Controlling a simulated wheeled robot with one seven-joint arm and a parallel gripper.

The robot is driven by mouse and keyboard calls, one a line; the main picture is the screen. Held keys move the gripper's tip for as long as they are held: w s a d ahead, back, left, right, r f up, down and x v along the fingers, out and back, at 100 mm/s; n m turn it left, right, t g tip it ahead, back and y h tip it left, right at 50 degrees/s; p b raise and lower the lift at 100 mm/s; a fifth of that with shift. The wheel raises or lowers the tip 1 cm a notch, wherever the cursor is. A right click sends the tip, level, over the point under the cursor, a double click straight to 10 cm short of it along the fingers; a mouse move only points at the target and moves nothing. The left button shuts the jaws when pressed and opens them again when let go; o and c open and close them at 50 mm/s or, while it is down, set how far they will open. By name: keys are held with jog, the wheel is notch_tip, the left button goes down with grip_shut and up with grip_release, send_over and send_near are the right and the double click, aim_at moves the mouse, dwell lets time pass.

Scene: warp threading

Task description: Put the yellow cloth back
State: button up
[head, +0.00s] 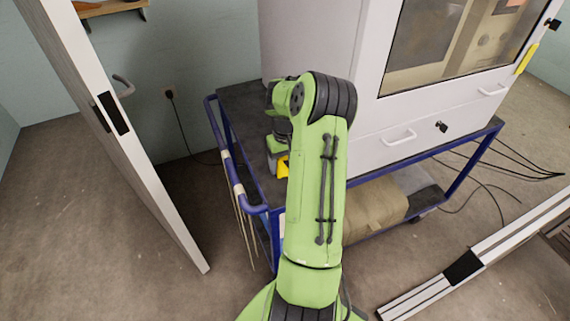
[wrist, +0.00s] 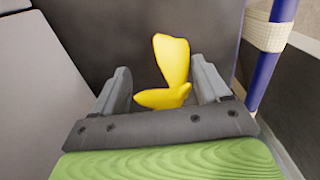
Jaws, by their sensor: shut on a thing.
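The yellow cloth (wrist: 172,62) is between the two grey fingers of my gripper (wrist: 163,88) in the wrist view. One part of it stands up above the fingers and another lies across between them. My gripper is shut on it. In the head view a small piece of the yellow cloth (head: 283,166) shows beside my green arm, over the dark top of the blue cart (head: 240,100). My arm hides most of the gripper there. I cannot tell whether the cloth touches the cart top.
A white cabinet (head: 400,150) with a window and drawer stands on the cart, right of my arm. A blue rail (head: 222,140) with wrapping runs along the cart's left side. An open door (head: 120,130) stands at left. A tan bundle (head: 375,208) lies on the lower shelf.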

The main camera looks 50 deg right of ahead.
jog(key=o, duration=0.9)
